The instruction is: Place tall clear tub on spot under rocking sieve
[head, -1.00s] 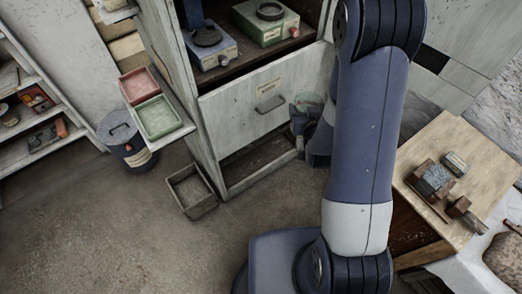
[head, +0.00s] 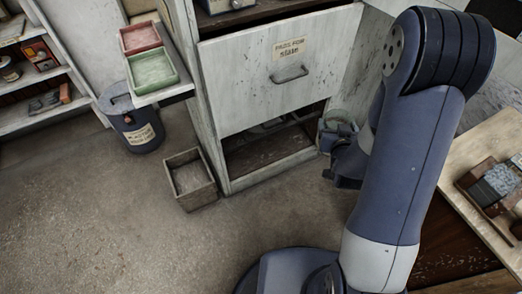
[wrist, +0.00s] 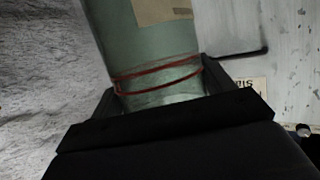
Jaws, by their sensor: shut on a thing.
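The tall clear tub (wrist: 155,62) fills the upper middle of the wrist view. It is greenish and see-through, with red bands low down and a tan label above. My gripper (wrist: 162,92) is shut on it, one finger on each side near the banded end. In the head view the tub (head: 337,132) shows only partly beside the cabinet's right side, with my arm and gripper (head: 342,155) covering some of it. I cannot make out a rocking sieve or a marked spot under it in either view.
A white cabinet (head: 240,90) has a drawer front with a handle (head: 290,74) and a dark open space below. A wooden box (head: 190,181) and a lidded bin (head: 131,122) stand on the floor. A wooden table (head: 470,155) is at right.

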